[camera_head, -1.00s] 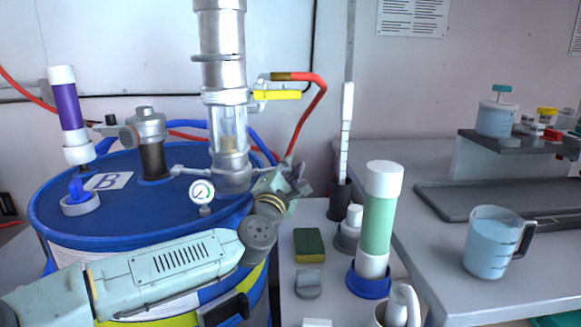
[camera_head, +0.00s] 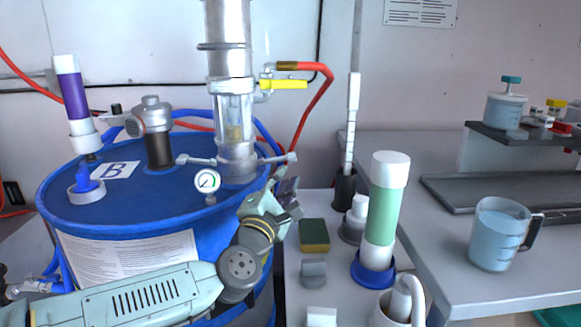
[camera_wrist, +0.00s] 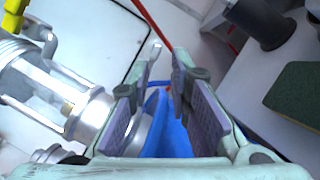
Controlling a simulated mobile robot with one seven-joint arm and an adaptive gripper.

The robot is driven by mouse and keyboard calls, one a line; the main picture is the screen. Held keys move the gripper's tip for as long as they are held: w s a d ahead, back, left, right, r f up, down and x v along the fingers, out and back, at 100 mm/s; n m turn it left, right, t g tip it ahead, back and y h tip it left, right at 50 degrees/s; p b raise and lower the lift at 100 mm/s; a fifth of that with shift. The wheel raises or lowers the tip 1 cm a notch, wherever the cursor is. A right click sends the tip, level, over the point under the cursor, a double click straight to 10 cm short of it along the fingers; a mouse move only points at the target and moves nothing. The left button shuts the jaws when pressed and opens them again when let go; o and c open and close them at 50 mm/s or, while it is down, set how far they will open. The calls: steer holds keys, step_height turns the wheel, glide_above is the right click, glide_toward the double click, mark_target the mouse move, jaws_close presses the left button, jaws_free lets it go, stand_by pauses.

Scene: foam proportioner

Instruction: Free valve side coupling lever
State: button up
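A clear-bodied metal coupling (camera_head: 236,135) stands upright on the blue drum (camera_head: 130,205). A short grey lever sticks out on each side: the left lever (camera_head: 197,161) and the right lever (camera_head: 277,159), on the yellow valve handle's side. Both look about level. My gripper (camera_head: 289,196) is just below and beside the right lever, apart from it in the head view. In the wrist view, my gripper (camera_wrist: 166,68) is open, with an empty-looking gap between its pads. The coupling (camera_wrist: 92,112) is left of the fingers there; the left finger partly hides the lever.
The yellow valve handle (camera_head: 284,85) and a red hose (camera_head: 318,105) are above. A pressure gauge (camera_head: 208,182) stands in front of the coupling. A sponge (camera_head: 314,235), a green-white tube (camera_head: 383,210) and a black holder (camera_head: 343,188) stand close on the right.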

steer(key=shift+v, duration=1.55)
